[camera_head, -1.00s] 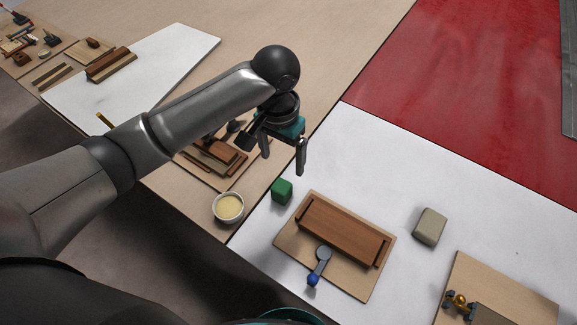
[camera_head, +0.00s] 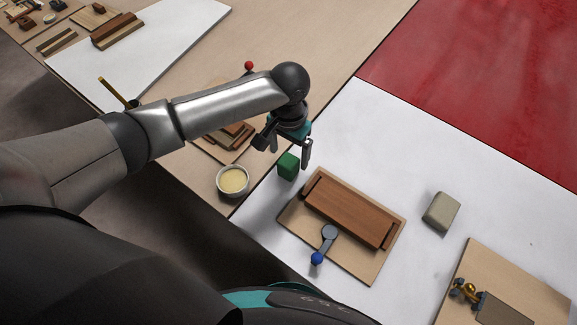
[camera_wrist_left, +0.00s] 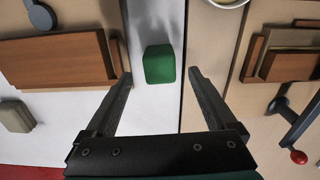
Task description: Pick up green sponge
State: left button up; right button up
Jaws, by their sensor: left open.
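The green sponge (camera_head: 288,166) is a small block on the left edge of the white sheet. It also shows in the left wrist view (camera_wrist_left: 159,64), upright and clear of both fingers. My left gripper (camera_head: 287,148) is open and empty, just above and behind the sponge in the head view. In the left wrist view the two fingers (camera_wrist_left: 160,92) point toward the sponge, which lies between their lines and beyond the tips. My right gripper is in neither view.
A bowl of pale yellow contents (camera_head: 233,181) stands left of the sponge. A board with a brown wooden block (camera_head: 348,212) and a blue-knobbed tool (camera_head: 317,258) lies to its right. A grey-beige block (camera_head: 441,212) sits further right on the white sheet (camera_head: 400,150).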

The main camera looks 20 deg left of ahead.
aim_at(289, 160)
pick_arm(q)
notch_tip(289, 160, down, 4)
jog(key=shift+r+b, duration=0.25)
jog(key=shift+b, duration=0.2)
jog(key=shift+s, duration=0.1)
jog(key=c, duration=1.4)
jog(key=shift+r, duration=0.15)
notch_tip(289, 160, up, 20)
jog(key=p, duration=0.5)
